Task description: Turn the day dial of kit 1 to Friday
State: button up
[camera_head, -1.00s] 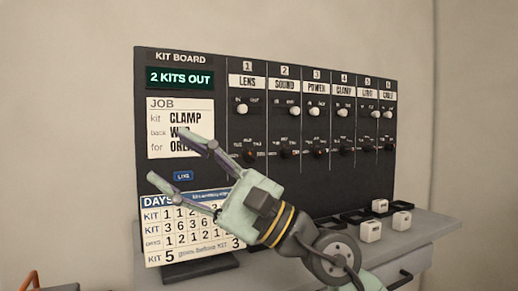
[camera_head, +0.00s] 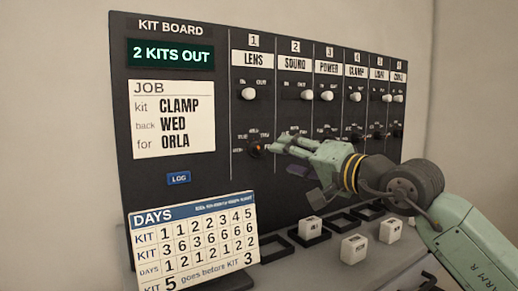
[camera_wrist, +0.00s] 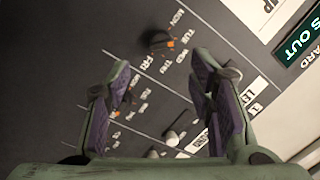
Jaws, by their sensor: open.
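The kit board (camera_head: 200,190) is a dark upright panel with columns numbered along its top. The day dial of kit 1 (camera_head: 257,148) is a dark knob with an orange mark, low in the LENS column. It shows near the top of the wrist view (camera_wrist: 153,40), with day names around its right and lower sides. Its orange mark points right; I cannot tell exactly which day it meets. FRI (camera_wrist: 148,62) reads below the knob. My gripper (camera_head: 279,143) is open, just right of the dial. Its spread fingers (camera_wrist: 160,70) reach toward the dial without holding it.
The job card (camera_head: 173,120) reads CLAMP, WED, ORLA. A DAYS chart (camera_head: 192,240) leans below it. White IN/OUT knobs (camera_head: 248,93) sit above the dials. White blocks (camera_head: 353,249) and dark frames (camera_head: 275,249) occupy the shelf below my arm.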

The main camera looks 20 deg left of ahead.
aim_at(262, 152)
jog(key=p+x, duration=0.3)
jog(key=x, duration=0.6)
jog(key=shift+a, duration=0.2)
jog(key=c, duration=1.2)
jog(key=shift+o, duration=0.2)
jog(key=shift+f+b, duration=0.15)
jog(key=shift+b, duration=0.35)
